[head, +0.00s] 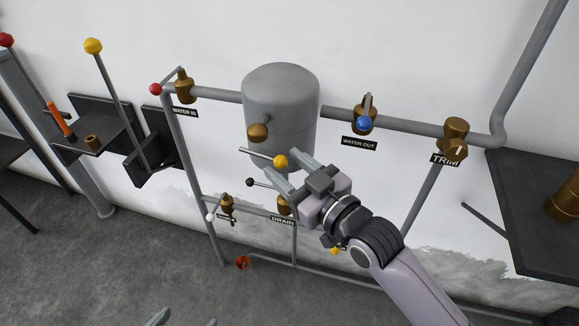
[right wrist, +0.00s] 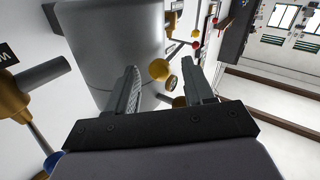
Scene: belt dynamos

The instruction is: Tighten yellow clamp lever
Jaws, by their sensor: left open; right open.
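A short metal lever with a yellow ball knob (head: 281,161) stands out in front of the grey tank. My right gripper (head: 284,172) is open, with its fingertips on either side of this knob. In the right wrist view the yellow knob (right wrist: 159,69) shows between the two spread fingers (right wrist: 161,82); I cannot tell whether they touch it. A longer lever with a yellow ball (head: 93,46) rises from a dark bracket at the left. Only the fingertips of my left gripper (head: 182,321) show, apart, at the bottom edge of the head view.
The grey tank (head: 280,100) stands behind the right gripper. Pipes with brass valves surround it, including a blue-knobbed one (head: 364,123) and a black-knobbed lever (head: 250,182). A dark shelf (head: 535,200) is at the right. The floor (head: 130,265) at lower left is clear.

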